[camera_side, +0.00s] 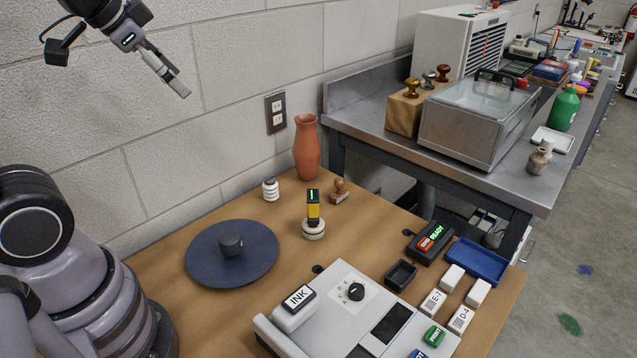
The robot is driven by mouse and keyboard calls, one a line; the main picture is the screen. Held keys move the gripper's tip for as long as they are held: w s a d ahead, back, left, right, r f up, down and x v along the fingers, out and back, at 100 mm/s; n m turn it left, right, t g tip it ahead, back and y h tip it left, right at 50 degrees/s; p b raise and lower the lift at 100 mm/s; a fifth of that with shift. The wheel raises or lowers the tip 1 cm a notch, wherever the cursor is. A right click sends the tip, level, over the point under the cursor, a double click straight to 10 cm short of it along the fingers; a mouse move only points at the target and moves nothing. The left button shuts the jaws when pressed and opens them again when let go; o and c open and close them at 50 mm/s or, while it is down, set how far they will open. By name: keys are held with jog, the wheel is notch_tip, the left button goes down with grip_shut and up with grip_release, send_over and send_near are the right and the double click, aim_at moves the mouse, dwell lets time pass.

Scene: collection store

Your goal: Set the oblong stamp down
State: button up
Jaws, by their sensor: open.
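A small wooden stamp (339,193) with a knob handle and an oblong base stands on the wooden table, right of the yellow and black device; it looks like the oblong stamp. Several more knob-handled stamps (412,88) stand on a wooden block on the metal bench behind. My gripper (181,89) is high at the upper left, in front of the wall, well away from the stamp. It is open, seen nearly side-on, with nothing visible between its fingers.
On the wooden table (185,308) are a dark blue round plate (203,270), a terracotta vase (307,148), a white ribbed item (271,189), a yellow-black device (313,212) and a grey console (330,320). A blue tray (477,262) and white labelled blocks (433,302) stand at right.

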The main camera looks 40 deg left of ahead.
jog(key=s+f+n+g, duration=0.1)
jog(key=s+n, duration=0.2)
jog(key=s, duration=0.4)
jog(key=shift+s+d, duration=0.4)
